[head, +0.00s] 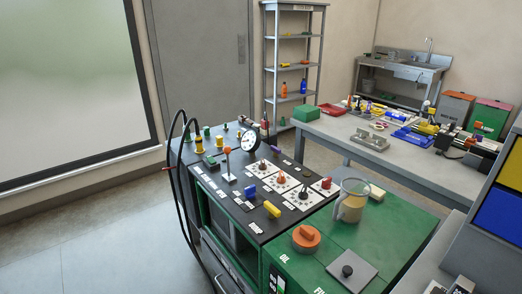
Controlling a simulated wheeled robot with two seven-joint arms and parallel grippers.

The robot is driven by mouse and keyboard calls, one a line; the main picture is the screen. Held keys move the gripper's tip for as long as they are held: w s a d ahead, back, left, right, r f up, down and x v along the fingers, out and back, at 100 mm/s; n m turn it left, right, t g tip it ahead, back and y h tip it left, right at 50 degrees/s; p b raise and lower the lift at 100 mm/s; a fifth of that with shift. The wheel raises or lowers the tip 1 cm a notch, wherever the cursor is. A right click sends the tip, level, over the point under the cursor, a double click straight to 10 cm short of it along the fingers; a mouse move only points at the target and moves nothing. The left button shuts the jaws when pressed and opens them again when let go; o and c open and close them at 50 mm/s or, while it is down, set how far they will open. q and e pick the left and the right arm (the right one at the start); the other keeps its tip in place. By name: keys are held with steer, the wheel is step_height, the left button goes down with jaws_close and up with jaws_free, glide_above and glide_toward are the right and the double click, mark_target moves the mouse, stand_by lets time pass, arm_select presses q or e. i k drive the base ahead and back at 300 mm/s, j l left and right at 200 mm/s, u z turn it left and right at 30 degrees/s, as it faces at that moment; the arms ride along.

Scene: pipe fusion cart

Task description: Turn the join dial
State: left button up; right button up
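The green cart (243,218) with a black top panel stands in the middle of the head view. Several dials on white scale plates sit on the panel. One dial with a dark knob (304,193) is nearest the front edge, and a dial with a red knob (326,183) is to its right. The labels are too small to read, so I cannot tell which is the join dial. Neither of my grippers is in view.
A round gauge (249,140), a yellow handle (272,209) and an orange cap (306,237) stand on the cart. A clear jug (351,200) is at its right. Black hoses (174,160) loop at its left. A cluttered workbench (345,140) is behind. Floor at left is clear.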

mark_target(262, 166)
steer(key=i+j+z, duration=0.1)
steer(key=i+j, duration=0.2)
steer(key=i+j+z, duration=0.1)
steer(key=i+j, duration=0.2)
steer(key=j, duration=0.15)
steer(key=i+j+z, duration=0.1)
steer(key=i+j, duration=0.2)
steer(key=i+j+z, duration=0.1)
steer(key=i+j, duration=0.2)
steer(key=j, duration=0.25)
